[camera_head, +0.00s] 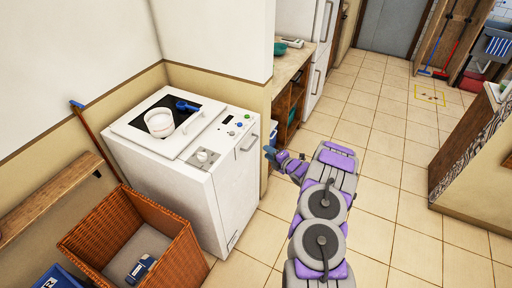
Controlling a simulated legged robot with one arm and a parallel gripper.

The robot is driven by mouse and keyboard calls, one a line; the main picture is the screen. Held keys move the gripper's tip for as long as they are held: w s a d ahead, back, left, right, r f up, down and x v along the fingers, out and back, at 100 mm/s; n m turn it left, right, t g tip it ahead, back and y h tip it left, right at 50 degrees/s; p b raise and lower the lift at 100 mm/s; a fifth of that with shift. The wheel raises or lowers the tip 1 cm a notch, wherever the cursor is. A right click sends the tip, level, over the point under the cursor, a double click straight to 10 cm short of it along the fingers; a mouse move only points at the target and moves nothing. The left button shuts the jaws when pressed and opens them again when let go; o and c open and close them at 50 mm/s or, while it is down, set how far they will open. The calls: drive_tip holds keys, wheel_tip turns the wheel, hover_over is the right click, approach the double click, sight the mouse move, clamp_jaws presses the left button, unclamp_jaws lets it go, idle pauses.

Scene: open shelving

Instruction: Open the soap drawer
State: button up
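A white washing machine (205,205) stands against the wall, left of centre. Its front faces right and carries a grey bar handle (250,142) near the top, seemingly the soap drawer's; the panel around it looks closed flush. A square plate with a knob (203,158) sits on the machine's top near the front. My gripper (269,154), at the end of my purple and grey arm, is just right of the handle in the picture, seemingly apart from it. Its fingers are too small to tell whether they are open or shut.
A wicker basket (95,232) stands in front left. A wooden counter (291,68) is behind. The tiled floor (385,190) to the right is mostly clear.

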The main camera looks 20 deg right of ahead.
drive_tip(key=b+x, duration=0.2)
drive_tip(key=x, duration=0.7)
drive_tip(key=shift+w+a, duration=0.2)
drive_tip(key=shift+w, duration=0.15)
drive_tip(key=shift+c, duration=0.2)
clamp_jaws()
drive_tip(key=shift+s+d, duration=0.1)
drive_tip(key=shift+s, duration=0.05)
